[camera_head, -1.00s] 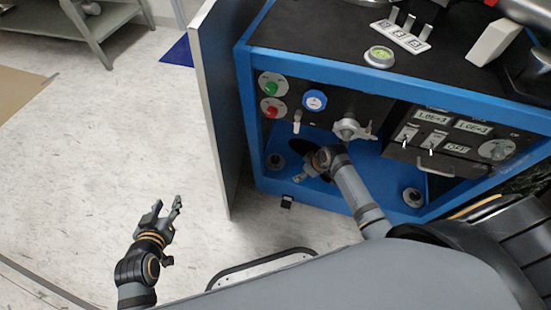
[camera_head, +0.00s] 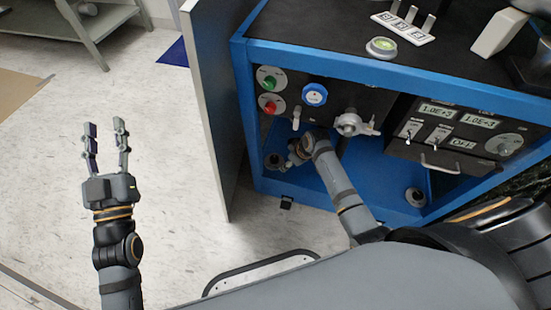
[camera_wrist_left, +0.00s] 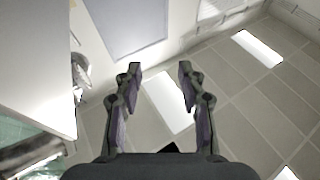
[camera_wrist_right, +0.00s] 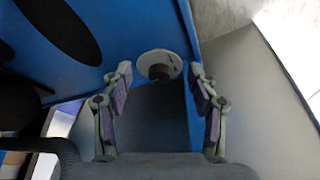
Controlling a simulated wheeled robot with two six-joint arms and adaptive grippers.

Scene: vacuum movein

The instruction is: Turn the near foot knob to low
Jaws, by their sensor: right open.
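A foot knob (camera_head: 275,161) with a pale round plate and dark centre sits at the left of the blue cabinet floor. A second foot knob (camera_head: 414,196) sits at the right of that floor. I cannot tell which one counts as near. My right gripper (camera_head: 288,158) is inside the cabinet, close to the left knob. In the right wrist view the knob (camera_wrist_right: 160,67) appears between my open, empty fingers, apparently beyond their tips; its setting is unreadable. My left gripper (camera_head: 104,123) is open and empty over the floor outside, left of the cabinet.
The blue cabinet frame (camera_head: 342,76) surrounds the right arm. A grey door panel (camera_head: 209,120) stands open at its left. Above the cabinet floor are a valve handle (camera_head: 351,124), a blue knob (camera_head: 314,94) and a switch panel (camera_head: 455,135).

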